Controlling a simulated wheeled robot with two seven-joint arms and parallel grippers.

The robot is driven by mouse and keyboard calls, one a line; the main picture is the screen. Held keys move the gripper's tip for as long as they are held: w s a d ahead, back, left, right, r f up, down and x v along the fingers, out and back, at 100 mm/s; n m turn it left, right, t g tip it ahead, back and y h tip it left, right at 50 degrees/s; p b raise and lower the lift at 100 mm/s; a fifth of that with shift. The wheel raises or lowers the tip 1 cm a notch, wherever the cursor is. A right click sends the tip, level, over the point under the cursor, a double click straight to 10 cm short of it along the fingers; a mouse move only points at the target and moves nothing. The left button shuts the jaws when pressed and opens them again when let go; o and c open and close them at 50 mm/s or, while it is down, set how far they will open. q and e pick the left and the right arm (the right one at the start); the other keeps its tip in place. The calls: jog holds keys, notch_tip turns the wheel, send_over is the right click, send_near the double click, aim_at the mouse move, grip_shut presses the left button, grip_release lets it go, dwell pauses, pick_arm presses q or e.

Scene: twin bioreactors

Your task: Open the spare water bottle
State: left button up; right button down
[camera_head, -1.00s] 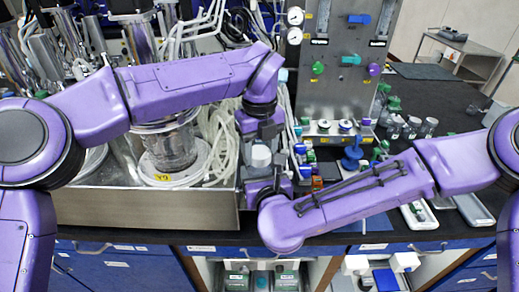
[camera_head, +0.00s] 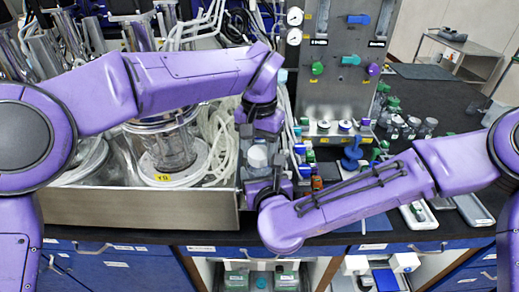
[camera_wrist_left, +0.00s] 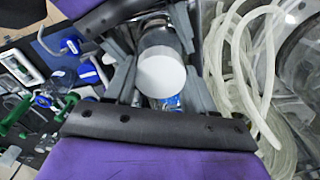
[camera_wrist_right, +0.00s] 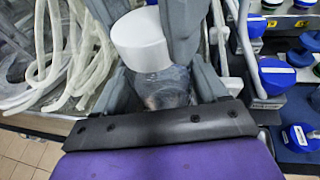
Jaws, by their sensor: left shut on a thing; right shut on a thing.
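I cannot tell whether the cap has turned or loosened.
The metal tray (camera_head: 140,209) with glass vessels and coiled pale tubing (camera_head: 218,140) stands close on the left. A panel with gauges and valves (camera_head: 342,60) stands behind. Small capped bottles (camera_head: 412,125) stand on the dark bench to the right, where some surface is bare.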

pick_arm(q)
jog(key=o, duration=1.2)
jog(key=shift+c, duration=0.2)
